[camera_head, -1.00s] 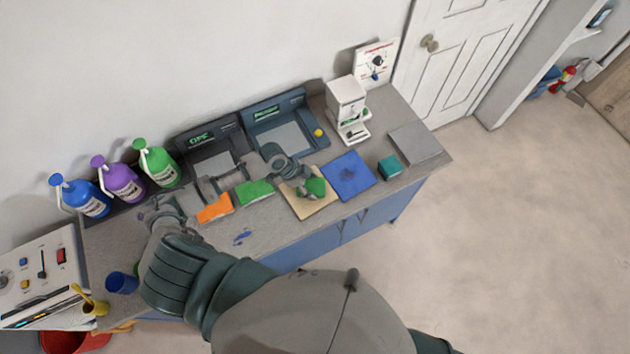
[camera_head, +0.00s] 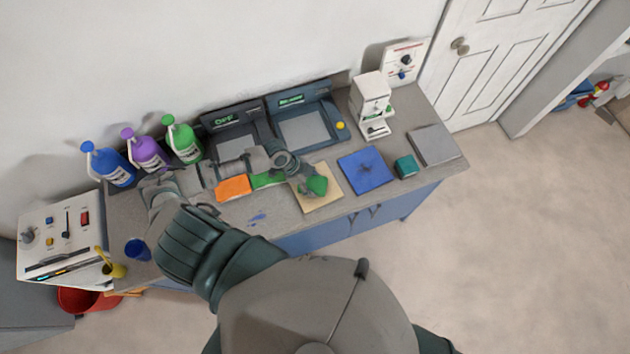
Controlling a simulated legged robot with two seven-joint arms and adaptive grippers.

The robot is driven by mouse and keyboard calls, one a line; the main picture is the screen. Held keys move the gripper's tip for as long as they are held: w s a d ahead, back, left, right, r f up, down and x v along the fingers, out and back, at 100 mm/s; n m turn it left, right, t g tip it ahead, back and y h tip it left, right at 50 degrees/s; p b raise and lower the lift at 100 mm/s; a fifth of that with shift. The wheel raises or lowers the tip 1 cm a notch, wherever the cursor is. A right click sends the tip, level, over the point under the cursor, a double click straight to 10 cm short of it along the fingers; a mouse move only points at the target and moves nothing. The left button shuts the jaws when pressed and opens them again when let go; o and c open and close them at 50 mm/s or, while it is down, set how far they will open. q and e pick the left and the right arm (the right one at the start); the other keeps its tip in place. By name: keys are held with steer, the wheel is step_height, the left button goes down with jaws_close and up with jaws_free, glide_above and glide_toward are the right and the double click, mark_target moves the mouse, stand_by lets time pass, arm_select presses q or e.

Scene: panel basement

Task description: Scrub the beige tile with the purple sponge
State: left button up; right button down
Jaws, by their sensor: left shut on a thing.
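The beige tile (camera_head: 311,204) lies on the counter, right of the middle, with a dark green patch (camera_head: 317,186) on it. My left gripper (camera_head: 303,175) is over the tile's upper left part. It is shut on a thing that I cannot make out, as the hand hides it. I see no purple sponge in the open on the counter. I cannot tell whether the held thing touches the tile. My right gripper is out of view.
An orange block (camera_head: 233,187) and a green block (camera_head: 267,180) lie left of the tile. A blue tile (camera_head: 380,182), a teal block (camera_head: 405,167) and a grey slab (camera_head: 434,146) lie right of it. A dispenser (camera_head: 371,95) and spray bottles (camera_head: 147,150) stand behind.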

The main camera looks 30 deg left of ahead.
arm_select(q)
steer(key=shift+f, duration=0.1)
steer(key=shift+r+p, duration=0.5)
step_height(320, 180, up, 4)
steer(key=shift+a+f+p, duration=0.1)
steer(key=shift+f+p, duration=0.1)
steer(key=shift+p, duration=0.95)
steer(key=shift+r, duration=0.8)
steer(key=shift+w, duration=0.1)
steer(key=shift+r, duration=1.5)
steer(key=shift+f, duration=0.15)
